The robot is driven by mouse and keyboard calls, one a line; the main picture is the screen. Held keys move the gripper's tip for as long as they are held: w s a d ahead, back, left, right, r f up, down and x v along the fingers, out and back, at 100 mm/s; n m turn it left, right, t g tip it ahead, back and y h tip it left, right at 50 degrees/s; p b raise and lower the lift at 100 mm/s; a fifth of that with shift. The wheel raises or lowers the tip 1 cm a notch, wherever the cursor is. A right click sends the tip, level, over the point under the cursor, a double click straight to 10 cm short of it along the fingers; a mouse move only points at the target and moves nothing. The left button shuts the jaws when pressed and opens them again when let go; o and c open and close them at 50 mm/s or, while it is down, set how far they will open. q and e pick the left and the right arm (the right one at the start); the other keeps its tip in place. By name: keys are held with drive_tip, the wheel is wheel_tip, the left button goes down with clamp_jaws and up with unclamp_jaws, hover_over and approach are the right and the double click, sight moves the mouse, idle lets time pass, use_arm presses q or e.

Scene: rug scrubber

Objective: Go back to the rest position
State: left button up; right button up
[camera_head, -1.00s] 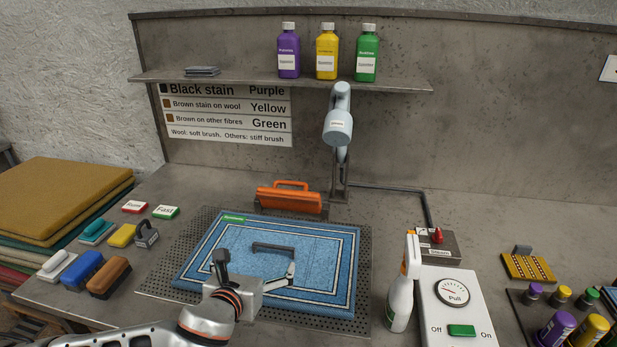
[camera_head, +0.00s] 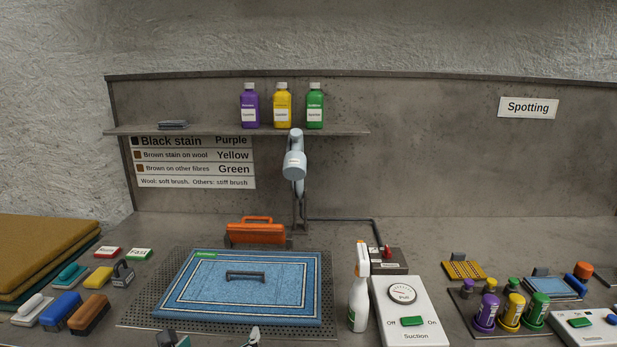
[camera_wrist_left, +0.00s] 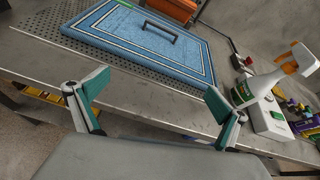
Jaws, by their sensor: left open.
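My left gripper (camera_head: 211,341) shows only as fingertips at the bottom edge of the head view, below the front of the perforated plate. In the left wrist view my left gripper (camera_wrist_left: 158,108) has its two fingers spread wide with nothing between them. A blue rug (camera_head: 200,300) with white border lines lies on the perforated plate (camera_head: 140,316), with a dark handle (camera_head: 246,274) on top of it. The gripper is apart from the rug. My right gripper is not in view.
A white spray bottle (camera_head: 357,300) and a suction box (camera_head: 412,322) stand right of the rug. An orange tool (camera_head: 256,233) sits behind it. Brushes (camera_head: 62,311) lie at the left. Colored bottles (camera_head: 510,312) stand at the right. A shelf (camera_head: 220,131) holds three more bottles.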

use_arm(q)
drive_tip(key=shift+s+d+f+n, duration=0.2)
drive_tip(key=shift+d+f+n, duration=0.15)
drive_tip(key=shift+n, duration=0.55)
drive_tip(key=s+a+f+n+g+y, duration=0.3)
drive_tip(key=s+a+f+n, duration=0.2)
drive_tip(key=s+a+n, duration=0.6)
drive_tip(key=s+a+f+n+g+y, duration=0.25)
drive_tip(key=s+a+f+n, duration=0.4)
drive_tip(key=n, duration=0.75)
drive_tip(key=s+d+f+n+t+h, duration=0.2)
drive_tip(key=d+f+h, duration=0.4)
drive_tip(key=d+f, duration=0.7)
drive_tip(key=shift+s+d+f+n+h, duration=0.2)
drive_tip(key=shift+f+n+h, duration=0.15)
drive_tip(key=shift+f+n, duration=0.5)
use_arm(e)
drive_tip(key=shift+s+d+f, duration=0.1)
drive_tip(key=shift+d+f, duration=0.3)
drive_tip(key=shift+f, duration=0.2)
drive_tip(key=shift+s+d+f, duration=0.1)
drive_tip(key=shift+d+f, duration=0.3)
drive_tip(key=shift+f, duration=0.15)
